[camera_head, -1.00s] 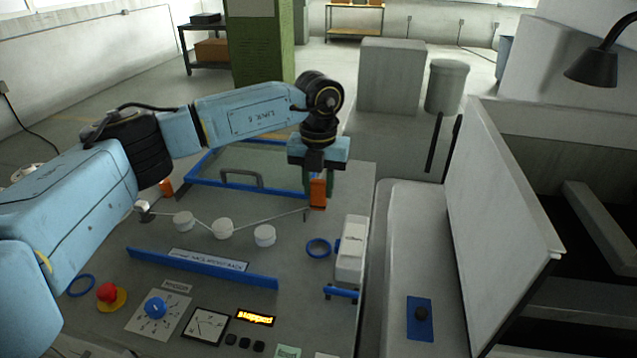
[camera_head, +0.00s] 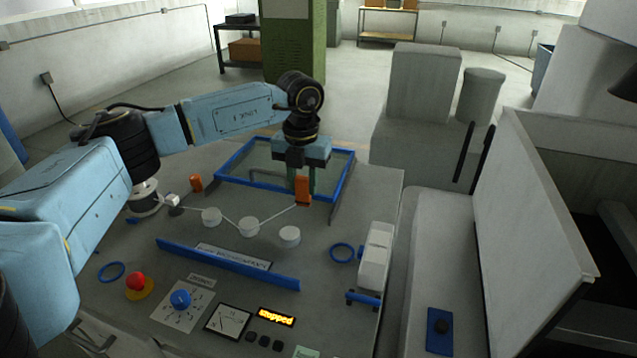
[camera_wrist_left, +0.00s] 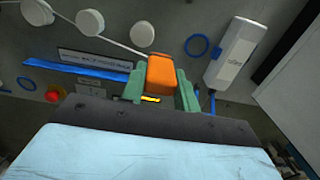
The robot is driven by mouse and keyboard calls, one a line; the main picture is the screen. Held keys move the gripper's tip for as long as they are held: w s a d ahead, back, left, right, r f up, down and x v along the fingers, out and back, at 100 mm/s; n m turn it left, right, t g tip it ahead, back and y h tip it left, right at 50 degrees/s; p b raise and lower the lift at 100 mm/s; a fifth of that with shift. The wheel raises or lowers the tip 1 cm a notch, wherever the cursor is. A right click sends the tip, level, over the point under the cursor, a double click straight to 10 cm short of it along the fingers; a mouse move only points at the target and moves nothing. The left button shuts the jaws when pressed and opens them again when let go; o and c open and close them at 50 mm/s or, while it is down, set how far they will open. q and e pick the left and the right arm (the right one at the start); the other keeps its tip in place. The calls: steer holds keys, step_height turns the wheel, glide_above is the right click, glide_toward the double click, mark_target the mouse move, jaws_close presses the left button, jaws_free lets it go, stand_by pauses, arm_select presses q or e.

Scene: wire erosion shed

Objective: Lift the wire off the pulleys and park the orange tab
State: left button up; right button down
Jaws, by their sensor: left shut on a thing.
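My left gripper (camera_head: 303,190) is shut on the orange tab (camera_head: 303,189), above the near part of the blue-framed pane. In the left wrist view the orange tab (camera_wrist_left: 162,75) sits between the green fingers of the left gripper (camera_wrist_left: 161,88). A thin wire (camera_head: 275,215) runs from the tab down left to the middle white pulley (camera_head: 248,227). It continues past the left pulley (camera_head: 211,216) to a small white guide (camera_head: 172,200). The right pulley (camera_head: 290,236) stands clear of it. Whether the wire still touches the pulleys is unclear. My right gripper is out of view.
The blue-framed pane (camera_head: 234,160) lies behind the pulleys; a small orange piece (camera_head: 196,183) stands left of it. A blue rail (camera_head: 228,265) crosses in front. A white box (camera_head: 376,256) and blue ring (camera_head: 342,253) are at right. Red button (camera_head: 136,281) and blue knob (camera_head: 180,299) are nearer.

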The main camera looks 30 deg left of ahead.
arm_select(q)
steer(key=s+a, duration=0.1)
steer(key=a, duration=0.5)
steer(key=shift+s, duration=0.3)
steer(key=s+a, duration=0.3)
steer(key=a, duration=0.8)
steer(key=shift+p, duration=0.45)
steer(key=shift+w, duration=0.1)
steer(key=s+a+p, duration=0.1)
steer(key=s+a, duration=0.2)
steer(key=a, duration=0.8)
steer(key=shift+s+a, duration=0.1)
